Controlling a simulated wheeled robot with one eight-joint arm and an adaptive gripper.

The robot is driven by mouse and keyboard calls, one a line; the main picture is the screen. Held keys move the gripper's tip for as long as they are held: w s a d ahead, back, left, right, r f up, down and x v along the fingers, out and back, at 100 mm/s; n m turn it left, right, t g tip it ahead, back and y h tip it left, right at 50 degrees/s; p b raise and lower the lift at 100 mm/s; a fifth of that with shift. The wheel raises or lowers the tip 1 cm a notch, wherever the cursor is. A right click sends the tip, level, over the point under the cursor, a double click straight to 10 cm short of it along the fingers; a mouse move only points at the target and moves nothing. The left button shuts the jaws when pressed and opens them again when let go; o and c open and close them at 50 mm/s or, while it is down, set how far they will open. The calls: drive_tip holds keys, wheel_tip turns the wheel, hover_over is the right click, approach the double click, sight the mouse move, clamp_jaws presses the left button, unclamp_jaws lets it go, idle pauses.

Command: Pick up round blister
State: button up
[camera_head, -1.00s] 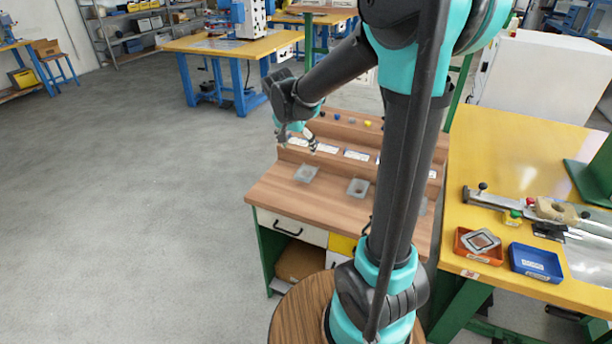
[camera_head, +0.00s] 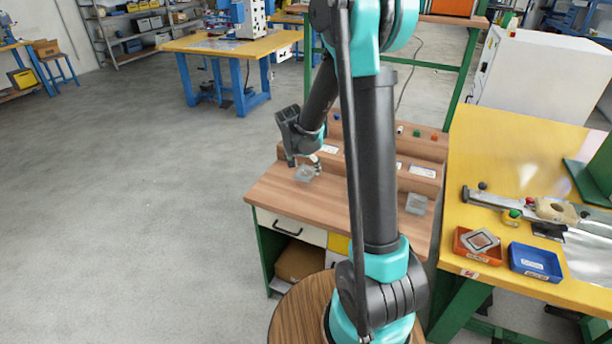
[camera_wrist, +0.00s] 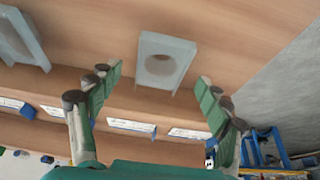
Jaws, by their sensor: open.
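A clear, pale blister with a round recess (camera_wrist: 162,62) lies on the wooden bench top, in the upper middle of the wrist view. In the head view it is the small grey blister (camera_head: 304,174) at the bench's left. My gripper (camera_wrist: 158,88) is open and empty; its two green fingers stand wide apart, with the blister beyond and between their tips. In the head view my gripper (camera_head: 305,163) hangs just above and behind that blister, partly overlapping it.
A second blister (camera_wrist: 22,40) lies to the left in the wrist view. Another (camera_head: 416,204) lies at the bench's right, past my arm. A labelled stepped rack (camera_head: 417,172) runs along the bench's back. A yellow table (camera_head: 510,140) with small bins stands right.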

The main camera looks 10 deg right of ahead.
sight(306, 171)
drive_tip(key=shift+x, duration=1.95)
drive_tip(key=shift+w, duration=0.1)
drive_tip(key=c, duration=0.9)
